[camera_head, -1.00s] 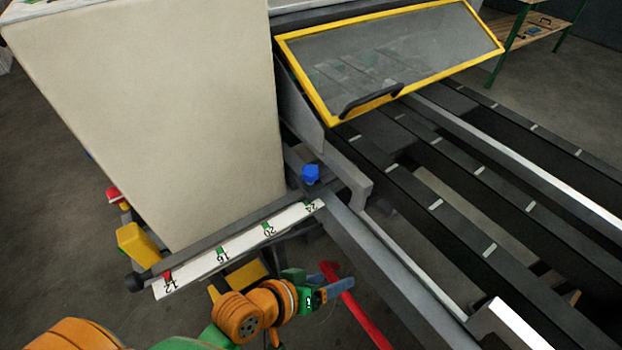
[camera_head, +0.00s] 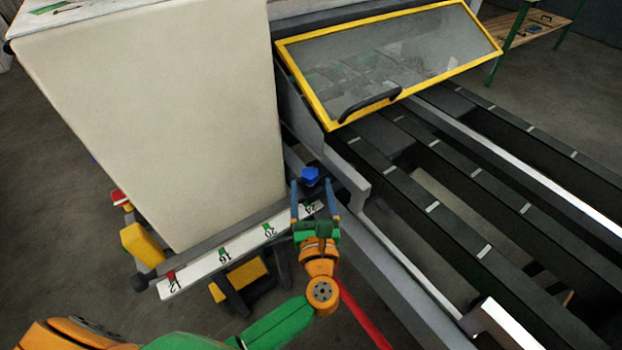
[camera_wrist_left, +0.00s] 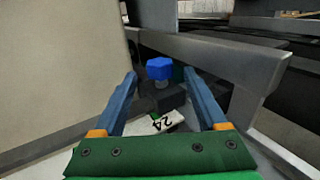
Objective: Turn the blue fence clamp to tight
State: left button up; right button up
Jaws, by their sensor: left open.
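The blue fence clamp (camera_head: 310,176) is a small faceted knob on a dark block at the right end of the white numbered scale (camera_head: 222,258). My left gripper (camera_head: 314,185) is open, with its blue fingers pointing at the knob from the near side. In the left wrist view, the clamp knob (camera_wrist_left: 159,68) stands between and just beyond the tips of my left gripper (camera_wrist_left: 160,75). I see no contact. The scale's 24 mark (camera_wrist_left: 160,124) shows below the knob. My right gripper is not in view.
A large beige cabinet (camera_head: 150,120) stands left of the clamp. A grey rail (camera_head: 400,255) runs along its right. A yellow-framed clear guard (camera_head: 390,55) with a black handle is behind, over dark slatted beams (camera_head: 450,160). A red bar (camera_head: 362,312) slants below the scale.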

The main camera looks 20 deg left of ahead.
pick_arm(q)
jog(key=shift+x, duration=1)
jog(key=shift+s, duration=0.1)
jog(key=shift+c, duration=0.9)
grip_shut()
